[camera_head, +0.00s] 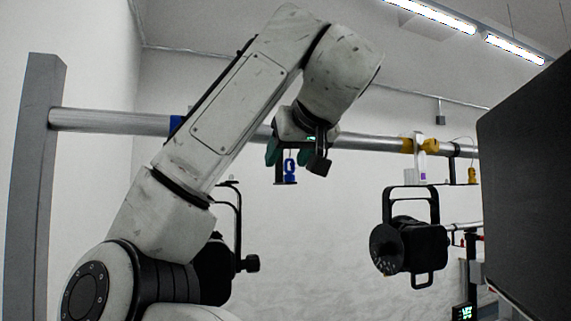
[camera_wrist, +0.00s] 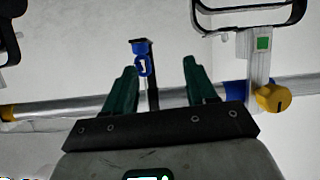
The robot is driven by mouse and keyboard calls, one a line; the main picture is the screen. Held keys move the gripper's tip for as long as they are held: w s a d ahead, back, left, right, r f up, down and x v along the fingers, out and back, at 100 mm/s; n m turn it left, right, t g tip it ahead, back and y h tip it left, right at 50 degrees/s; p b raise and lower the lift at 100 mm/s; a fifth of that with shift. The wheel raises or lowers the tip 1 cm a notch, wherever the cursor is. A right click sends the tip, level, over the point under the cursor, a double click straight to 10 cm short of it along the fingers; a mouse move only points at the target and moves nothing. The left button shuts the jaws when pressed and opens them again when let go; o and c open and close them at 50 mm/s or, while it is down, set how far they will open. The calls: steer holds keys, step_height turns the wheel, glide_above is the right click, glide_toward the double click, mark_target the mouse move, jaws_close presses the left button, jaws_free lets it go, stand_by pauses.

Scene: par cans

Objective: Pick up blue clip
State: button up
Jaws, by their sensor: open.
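The blue clip (camera_head: 290,167) hangs below the metal bar near the middle of the head view, on a small dark bracket. My gripper (camera_head: 288,152) is by the bar, partly hidden behind my wrist in the head view. In the wrist view my gripper (camera_wrist: 160,72) is open, with nothing between its fingers touching them visibly.
A metal bar (camera_head: 95,121) runs across, held by a grey post (camera_head: 35,190) at left. A black par can (camera_head: 418,245) hangs at right near a yellow clamp (camera_head: 430,146). A large dark panel (camera_head: 530,180) fills the right edge.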

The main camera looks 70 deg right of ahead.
mark_target(290, 164)
steer(key=shift+m, duration=0.3)
steer(key=d, duration=0.2)
steer(key=d+r+p, duration=0.1)
steer(key=d, duration=0.1)
steer(key=shift+w+d+p, duration=0.1)
steer(key=shift+w+p, duration=0.05)
steer(key=shift+p, duration=0.15)
steer(key=shift+f+p+x, duration=0.15)
steer(key=shift+p+x, duration=0.5)
steer(key=shift+x, duration=0.8)
steer(key=shift+f+p+x, duration=0.1)
steer(key=shift+p+x, duration=0.5)
steer(key=shift+x, duration=0.9)
jaws_close()
